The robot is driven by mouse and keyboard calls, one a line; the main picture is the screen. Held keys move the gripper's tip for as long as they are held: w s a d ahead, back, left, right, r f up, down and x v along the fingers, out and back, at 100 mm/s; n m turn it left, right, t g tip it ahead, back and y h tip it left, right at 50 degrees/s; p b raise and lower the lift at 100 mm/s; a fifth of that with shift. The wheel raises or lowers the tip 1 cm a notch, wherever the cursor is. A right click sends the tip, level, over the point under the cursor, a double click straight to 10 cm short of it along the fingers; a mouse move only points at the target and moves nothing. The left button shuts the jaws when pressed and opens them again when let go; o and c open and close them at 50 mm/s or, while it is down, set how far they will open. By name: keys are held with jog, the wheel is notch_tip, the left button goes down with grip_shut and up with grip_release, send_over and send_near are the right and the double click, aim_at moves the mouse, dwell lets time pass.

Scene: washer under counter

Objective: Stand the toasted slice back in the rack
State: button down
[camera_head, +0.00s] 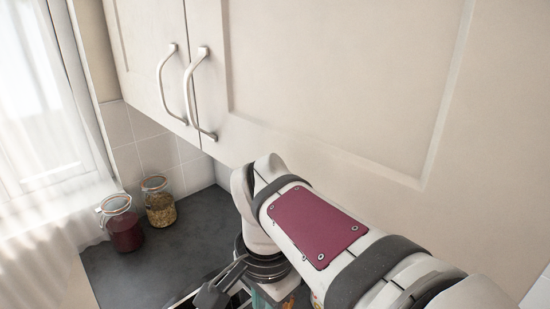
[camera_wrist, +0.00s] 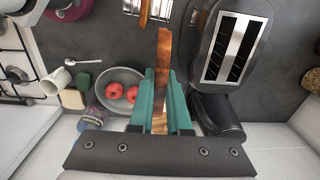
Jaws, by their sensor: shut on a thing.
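My gripper (camera_wrist: 162,85) shows in the wrist view with its two green fingers closed on the toasted slice (camera_wrist: 164,50). The slice is brown, seen nearly edge-on, and sticks out beyond the fingertips towards the top of the picture. The metal wire rack (camera_wrist: 131,6) is at the top edge, partly cut off. A brown slice (camera_wrist: 144,12) shows at the rack, beside its wires. The held slice is just below the rack in the picture; whether they touch I cannot tell.
A two-slot toaster (camera_wrist: 212,50) stands close right of the held slice, with a black object (camera_wrist: 216,116) below it. A grey bowl (camera_wrist: 120,77) with red fruit, a white mug (camera_wrist: 56,80) and a hob (camera_wrist: 15,50) are left. Wall cabinets (camera_head: 330,80) hang above the counter (camera_head: 165,262).

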jog(key=s+a+f, duration=0.2)
jog(key=a+f, duration=0.1)
jog(key=f, duration=0.6)
jog(key=s+a+f+m+g+y, duration=0.1)
jog(key=s+a+f, duration=0.1)
jog(key=f, duration=0.8)
jog(key=shift+s+a, duration=0.15)
jog(key=shift+a, duration=0.3)
jog(key=c, duration=0.8)
grip_release()
